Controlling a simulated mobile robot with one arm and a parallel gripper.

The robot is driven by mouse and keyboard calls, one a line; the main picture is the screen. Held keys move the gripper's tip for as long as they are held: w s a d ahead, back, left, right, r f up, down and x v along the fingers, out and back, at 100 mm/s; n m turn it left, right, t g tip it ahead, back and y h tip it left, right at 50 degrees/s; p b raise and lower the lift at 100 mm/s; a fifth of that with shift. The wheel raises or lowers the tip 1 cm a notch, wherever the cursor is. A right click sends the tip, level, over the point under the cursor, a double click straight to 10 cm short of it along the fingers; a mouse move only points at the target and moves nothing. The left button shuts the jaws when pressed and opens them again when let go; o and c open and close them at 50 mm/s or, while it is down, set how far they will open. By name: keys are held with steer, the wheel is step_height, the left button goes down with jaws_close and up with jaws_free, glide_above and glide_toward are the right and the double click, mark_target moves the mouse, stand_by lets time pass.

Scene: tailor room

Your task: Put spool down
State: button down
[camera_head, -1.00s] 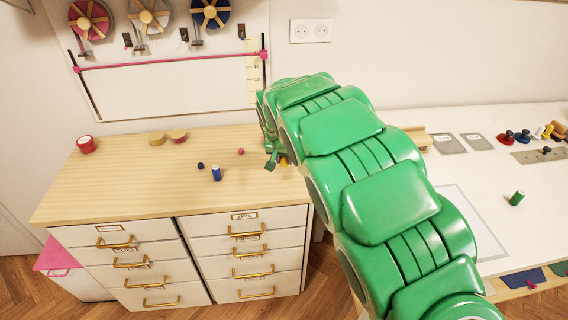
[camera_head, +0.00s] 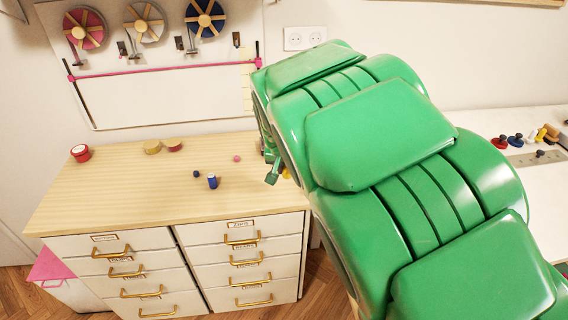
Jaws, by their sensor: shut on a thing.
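My gripper (camera_head: 275,171) is over the right end of the wooden top of the drawer cabinet (camera_head: 125,200). My green arm hides most of it; only a small green part shows at the arm's left edge. It is shut on a spool, of which only a small yellow bit (camera_head: 286,174) shows beside the gripper. I cannot tell whether the spool touches the top. A blue spool (camera_head: 212,181) stands on the top, left of my gripper.
A white table (camera_head: 548,190) with several spools is at the right, partly behind my arm.

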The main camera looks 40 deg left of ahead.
steer(key=shift+s+d+r, duration=0.4)
steer(key=shift+s+d, duration=0.2)
steer(key=shift+d, duration=0.05)
steer(key=shift+s+d+r, duration=0.35)
steer(key=shift+s+d, duration=0.2)
steer(key=shift+d, duration=0.05)
